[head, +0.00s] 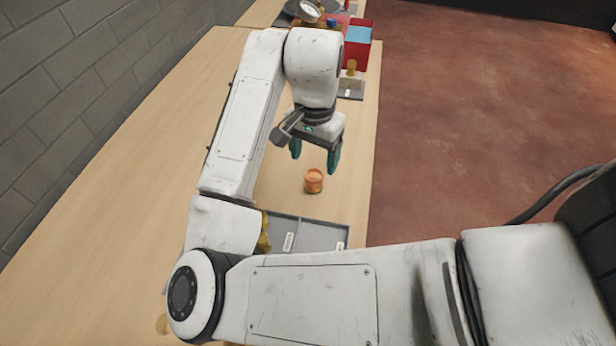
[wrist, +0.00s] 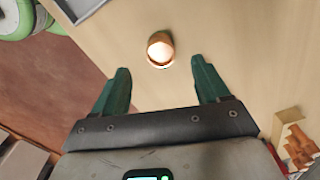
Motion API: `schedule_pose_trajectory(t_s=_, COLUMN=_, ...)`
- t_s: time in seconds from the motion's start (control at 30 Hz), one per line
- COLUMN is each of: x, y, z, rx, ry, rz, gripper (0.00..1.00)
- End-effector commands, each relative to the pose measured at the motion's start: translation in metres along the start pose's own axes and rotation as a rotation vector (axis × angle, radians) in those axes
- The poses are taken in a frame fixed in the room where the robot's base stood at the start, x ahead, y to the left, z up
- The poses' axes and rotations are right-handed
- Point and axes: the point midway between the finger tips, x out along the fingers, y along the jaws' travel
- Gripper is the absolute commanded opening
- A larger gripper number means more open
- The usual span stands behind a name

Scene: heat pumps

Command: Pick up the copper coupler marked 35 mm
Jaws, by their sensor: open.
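A copper coupler (head: 313,181) stands upright on the wooden bench, on a bare stretch of top. It also shows in the wrist view (wrist: 160,50), ahead of my fingertips and roughly midway between their lines. No size marking on it is readable. My gripper (head: 315,165) is open and empty, with two green fingers pointing down above the bench, beyond and above the coupler in the head view. In the wrist view my gripper (wrist: 158,80) has its fingers spread wide, apart from the coupler.
A grey labelled tray (head: 320,236) lies on the near side of the coupler, partly behind my arm. A red bin (head: 357,52) and a small grey labelled holder (head: 350,88) stand farther back. Brass-coloured fittings (wrist: 300,148) show at the wrist view's lower right.

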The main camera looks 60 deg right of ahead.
Motion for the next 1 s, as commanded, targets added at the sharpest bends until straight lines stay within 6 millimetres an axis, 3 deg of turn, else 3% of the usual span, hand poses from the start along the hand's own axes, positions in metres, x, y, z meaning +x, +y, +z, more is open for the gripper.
schedule_pose_trajectory(t_s=0.1, x=0.018, y=0.000, z=0.000, rx=-0.003, ry=0.002, rz=0.002, gripper=0.75)
schedule_pose_trajectory(t_s=0.37, x=0.035, y=0.000, z=0.001, rx=-0.002, ry=0.000, rz=0.001, gripper=0.75)
schedule_pose_trajectory(t_s=0.63, x=0.072, y=0.000, z=0.001, rx=-0.002, ry=0.001, rz=0.001, gripper=0.75)
schedule_pose_trajectory(t_s=0.97, x=0.079, y=0.000, z=0.001, rx=0.000, ry=0.001, rz=-0.001, gripper=0.75)
schedule_pose_trajectory(t_s=1.0, x=0.079, y=0.000, z=0.001, rx=0.000, ry=0.001, rz=-0.001, gripper=0.71)
